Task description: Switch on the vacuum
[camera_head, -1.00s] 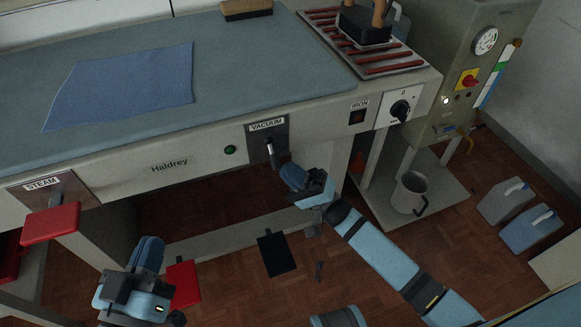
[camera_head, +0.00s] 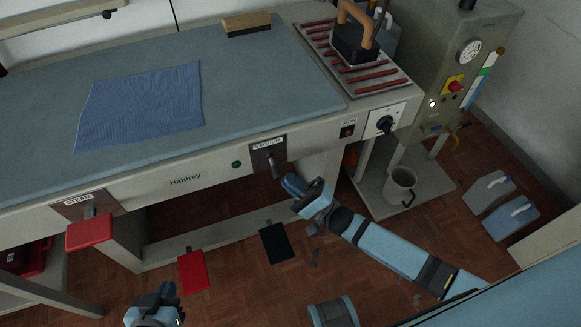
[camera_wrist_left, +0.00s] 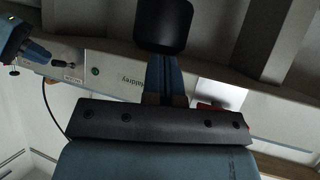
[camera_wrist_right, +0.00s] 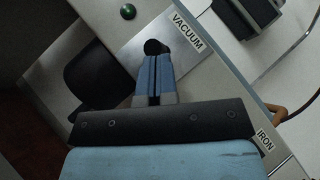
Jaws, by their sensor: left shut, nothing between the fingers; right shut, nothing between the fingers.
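The vacuum lever (camera_head: 275,168) sticks out from a grey plate labelled VACUUM (camera_head: 261,152) on the table's front panel and points downward. My right gripper (camera_head: 287,181) is shut and empty, just right of the lever's lower end. In the right wrist view, the lever's dark knob (camera_wrist_right: 155,47) shows right at the tips of the shut fingers (camera_wrist_right: 153,62); whether they touch is unclear. The plate (camera_wrist_right: 165,30) lies behind. My left gripper (camera_head: 160,292) is shut and empty, low in the head view, away from the panel; its fingers show in the left wrist view (camera_wrist_left: 162,75).
A green lamp (camera_head: 236,164) sits left of the vacuum plate. The IRON switch (camera_head: 347,131) and a rotary knob (camera_head: 386,124) are to the right. Red (camera_head: 194,271) and black (camera_head: 277,243) pedals are below.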

